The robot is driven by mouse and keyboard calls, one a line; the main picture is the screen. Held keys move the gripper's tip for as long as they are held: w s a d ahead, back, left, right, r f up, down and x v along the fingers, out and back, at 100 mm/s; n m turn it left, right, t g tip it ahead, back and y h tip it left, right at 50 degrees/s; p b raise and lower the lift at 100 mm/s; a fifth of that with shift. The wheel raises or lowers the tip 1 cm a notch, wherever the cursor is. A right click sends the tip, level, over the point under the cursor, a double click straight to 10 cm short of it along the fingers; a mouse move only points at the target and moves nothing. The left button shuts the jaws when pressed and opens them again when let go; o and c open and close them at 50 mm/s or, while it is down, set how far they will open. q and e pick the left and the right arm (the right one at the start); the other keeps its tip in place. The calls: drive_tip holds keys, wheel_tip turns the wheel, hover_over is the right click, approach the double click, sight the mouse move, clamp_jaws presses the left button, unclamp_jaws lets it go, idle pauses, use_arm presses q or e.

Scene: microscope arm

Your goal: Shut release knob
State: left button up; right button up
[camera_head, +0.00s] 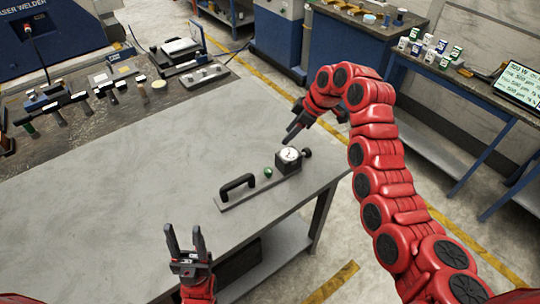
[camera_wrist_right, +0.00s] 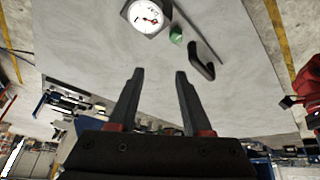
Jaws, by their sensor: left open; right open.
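A flat metal device (camera_head: 235,197) lies on the grey table near its right edge. It carries a black handle (camera_head: 237,185), a small green knob (camera_head: 268,172), a round white-faced gauge (camera_head: 289,155) and a black knob (camera_head: 306,153) on the gauge's right side. I cannot tell which knob is the release knob. In the right wrist view the gauge (camera_wrist_right: 146,16), green knob (camera_wrist_right: 176,35) and handle (camera_wrist_right: 203,62) show beyond the fingers. My right gripper (camera_head: 292,134) is open and empty, above and behind the gauge. My left gripper (camera_head: 184,232) is open and empty, at the table's front.
The grey table (camera_head: 120,190) is bare left of the device. A dark bench (camera_head: 60,115) with several tools and fixtures stands at the back left. A blue bench (camera_head: 440,85) with several small containers and a screen (camera_head: 520,85) stands at the right.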

drive_tip(key=s+n+g, duration=0.1)
drive_tip(key=s, duration=0.1)
approach(268, 169)
drive_tip(key=shift+h, duration=0.3)
drive_tip(key=p+x, duration=0.2)
drive_tip(key=x, duration=0.1)
drive_tip(key=p+x, duration=0.1)
drive_tip(key=x, duration=0.2)
drive_tip(key=shift+a+f+p, duration=0.15)
drive_tip(key=shift+a+p, duration=0.2)
drive_tip(key=shift+p, duration=0.05)
drive_tip(key=shift+x, duration=0.95)
clamp_jaws()
